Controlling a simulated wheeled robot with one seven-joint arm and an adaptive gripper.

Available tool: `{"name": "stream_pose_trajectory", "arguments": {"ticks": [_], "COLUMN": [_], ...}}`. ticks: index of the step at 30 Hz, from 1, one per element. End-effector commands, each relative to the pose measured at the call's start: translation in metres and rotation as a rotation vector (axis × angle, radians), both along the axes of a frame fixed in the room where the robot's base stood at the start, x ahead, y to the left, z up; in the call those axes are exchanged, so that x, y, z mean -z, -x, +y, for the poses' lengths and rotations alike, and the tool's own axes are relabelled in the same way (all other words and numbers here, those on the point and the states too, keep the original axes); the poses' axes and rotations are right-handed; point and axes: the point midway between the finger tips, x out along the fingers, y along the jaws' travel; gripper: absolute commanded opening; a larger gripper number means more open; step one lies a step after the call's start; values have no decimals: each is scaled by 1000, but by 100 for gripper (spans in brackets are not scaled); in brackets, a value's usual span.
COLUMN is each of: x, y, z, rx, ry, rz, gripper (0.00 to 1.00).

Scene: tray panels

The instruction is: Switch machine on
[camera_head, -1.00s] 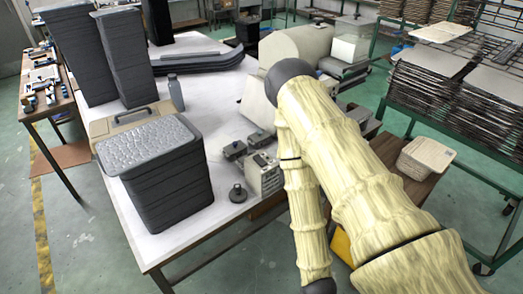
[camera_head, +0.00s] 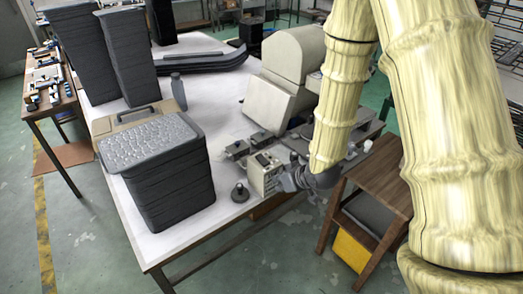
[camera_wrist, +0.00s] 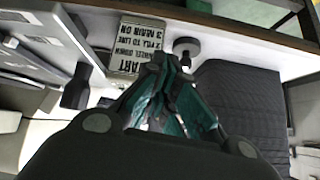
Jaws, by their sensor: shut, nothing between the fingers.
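The beige machine (camera_head: 290,65) stands on the white table at its right side. A small light control box (camera_head: 264,172) stands near the table's front right edge. In the wrist view the box's lettered face (camera_wrist: 140,45) is partly hidden by my fingers, and its lettering is only partly readable. My gripper (camera_head: 285,180) is just right of the box in the head view, close to it; I cannot tell whether it touches. In the wrist view the gripper (camera_wrist: 168,62) is shut and empty, its fingertips overlapping the box's lower right edge in the picture.
A small round dark piece (camera_head: 240,193) stands left of the box. A dark stack of trays (camera_head: 165,180) stands farther left, with a grey bottle (camera_head: 178,92) behind. Small dark blocks (camera_head: 237,148) lie behind the box. A wooden stand (camera_head: 365,210) is at the right.

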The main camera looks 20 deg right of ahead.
Motion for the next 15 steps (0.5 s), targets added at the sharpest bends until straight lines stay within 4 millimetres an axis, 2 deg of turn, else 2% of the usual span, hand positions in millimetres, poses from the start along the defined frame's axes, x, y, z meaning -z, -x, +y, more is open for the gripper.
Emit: {"name": "stream_pose_trajectory", "arguments": {"ticks": [1,6,10,15], "x": [-21,-80,-110,-129], "y": [-12,-40,-51,-57], "z": [-2,-8,-10,-12], "rx": [-13,-55,-79,-93], "ry": [-1,1,3,6], "rz": [-41,-146,-198,-228], "gripper": [0,0,0,0]}}
